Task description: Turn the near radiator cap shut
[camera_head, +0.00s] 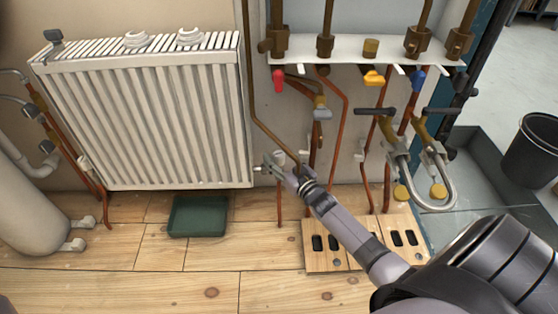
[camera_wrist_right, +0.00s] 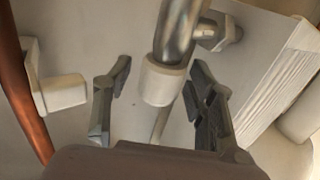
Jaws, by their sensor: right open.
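The white radiator (camera_head: 150,115) hangs on the wall at the left of the head view. My right gripper (camera_head: 275,168) is at its lower right corner. In the right wrist view, a white round cap (camera_wrist_right: 163,84) sits on the end of a metal valve fitting (camera_wrist_right: 180,32). The open fingers of my right gripper (camera_wrist_right: 159,70) stand on either side of the cap, with gaps visible on both sides. In the head view the cap is too small and too covered by the gripper to make out. My left gripper is not in view.
A green tray (camera_head: 198,233) lies on the wooden floor below the radiator. In the wrist view, a copper pipe (camera_wrist_right: 22,95) and white clip (camera_wrist_right: 62,92) are at left.

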